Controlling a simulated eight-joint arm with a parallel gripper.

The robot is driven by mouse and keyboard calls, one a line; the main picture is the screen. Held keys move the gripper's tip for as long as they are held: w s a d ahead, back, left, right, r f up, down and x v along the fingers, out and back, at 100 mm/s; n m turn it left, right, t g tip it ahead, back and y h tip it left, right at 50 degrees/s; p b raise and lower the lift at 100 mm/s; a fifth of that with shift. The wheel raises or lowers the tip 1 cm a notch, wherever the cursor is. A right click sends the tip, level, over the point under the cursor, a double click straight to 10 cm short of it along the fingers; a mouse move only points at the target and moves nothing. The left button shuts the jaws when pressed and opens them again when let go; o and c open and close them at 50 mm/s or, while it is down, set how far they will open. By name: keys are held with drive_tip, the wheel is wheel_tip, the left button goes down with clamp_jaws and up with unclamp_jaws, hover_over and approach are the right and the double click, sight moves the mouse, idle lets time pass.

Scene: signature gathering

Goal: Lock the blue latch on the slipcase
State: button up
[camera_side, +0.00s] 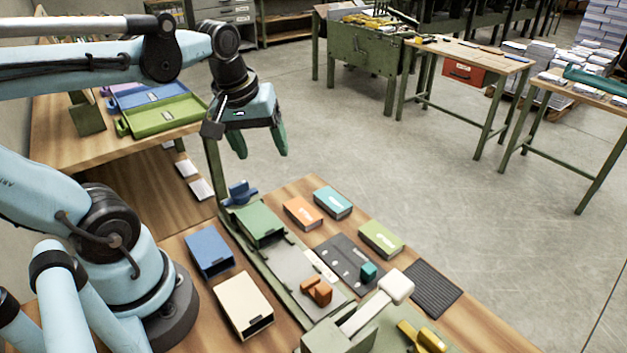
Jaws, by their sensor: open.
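A blue latch-like part (239,194) stands at the far end of a long green fixture on the wooden table. It is small here, and I cannot tell its locked state. A green slipcase (260,225) sits on the fixture just in front of it. A blue slipcase (210,251) and a cream slipcase (243,304) lie on the table to the left. My gripper (262,155) is open and empty, its fingers pointing down. It hangs in the air, above the blue part in the picture and apart from it.
Orange (302,213), teal (333,203) and lime (381,239) blocks lie along the far right side. An orange part (317,291), a dark plate (336,253) and a press with a white handle (397,286) are nearer. Green trays (165,115) stand on the left bench.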

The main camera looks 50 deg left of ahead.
sight(238, 184)
drive_tip(key=s+a+r+n+g, duration=0.3)
drive_tip(key=a+n, duration=0.2)
drive_tip(key=n, duration=0.4)
drive_tip(key=shift+h, duration=0.4)
drive_tip(key=shift+s+f, duration=0.2)
drive_tip(key=shift+f, duration=5.95)
drive_tip(key=c, duration=1.1)
drive_tip(key=shift+o, duration=0.2)
drive_tip(key=shift+m, duration=0.3)
